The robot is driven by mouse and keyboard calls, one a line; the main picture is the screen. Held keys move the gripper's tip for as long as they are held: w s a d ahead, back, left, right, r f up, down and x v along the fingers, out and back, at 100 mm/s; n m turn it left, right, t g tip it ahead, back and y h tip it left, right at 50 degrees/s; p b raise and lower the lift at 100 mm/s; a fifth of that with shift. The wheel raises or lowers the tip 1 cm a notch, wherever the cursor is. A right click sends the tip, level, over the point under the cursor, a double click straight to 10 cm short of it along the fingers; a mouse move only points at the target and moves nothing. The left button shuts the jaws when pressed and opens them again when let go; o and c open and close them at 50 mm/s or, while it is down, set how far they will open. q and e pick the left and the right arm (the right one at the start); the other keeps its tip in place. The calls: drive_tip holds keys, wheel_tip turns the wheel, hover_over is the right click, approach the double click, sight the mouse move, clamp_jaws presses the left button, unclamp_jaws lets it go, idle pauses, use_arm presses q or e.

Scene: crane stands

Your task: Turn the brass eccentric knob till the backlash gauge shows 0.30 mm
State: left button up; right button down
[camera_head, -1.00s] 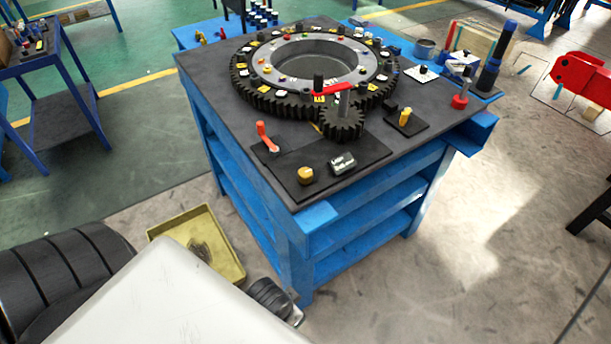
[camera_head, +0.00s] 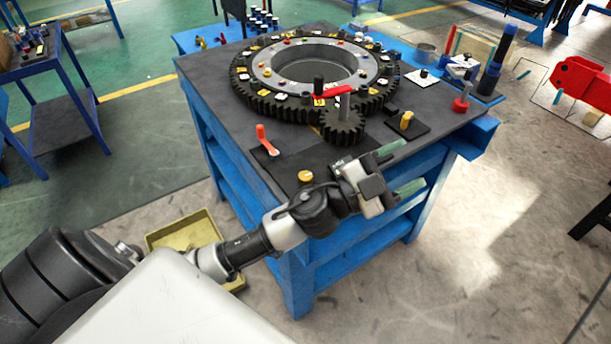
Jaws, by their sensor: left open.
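The brass knob (camera_head: 305,176) sits on a dark plate at the near edge of the bench top, just left of my left gripper's wrist. My left gripper (camera_head: 401,168) reaches in from the left over the near edge. Its two greenish fingers are apart and point right, with nothing between them. The small dark box with a display, seen earlier right of the knob, is now hidden behind the gripper, so no reading shows. My right gripper is out of view.
A large toothed ring (camera_head: 318,70) and a small pinion (camera_head: 342,126) with a red lever (camera_head: 332,91) stand behind. An orange-red handle (camera_head: 266,139) is left of the knob; a yellow knob (camera_head: 406,120) is at the right. A yellow tray (camera_head: 183,232) lies on the floor.

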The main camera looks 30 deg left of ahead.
use_arm(q)
drive_tip(key=d+f+m+g+h, duration=0.1)
drive_tip(key=d+m+g+h, duration=0.3)
drive_tip(key=m+g, duration=0.5)
drive_tip(key=g+y, duration=0.8)
drive_tip(key=y, duration=1)
approach(305, 175)
drive_tip(key=shift+n, duration=0.4)
wheel_tip(305, 175, down, 10)
drive_tip(key=shift+w+a+f+p, duration=0.15)
drive_tip(key=shift+f+p, duration=0.1)
drive_tip(key=shift+p, duration=0.7)
drive_tip(key=c, duration=0.9)
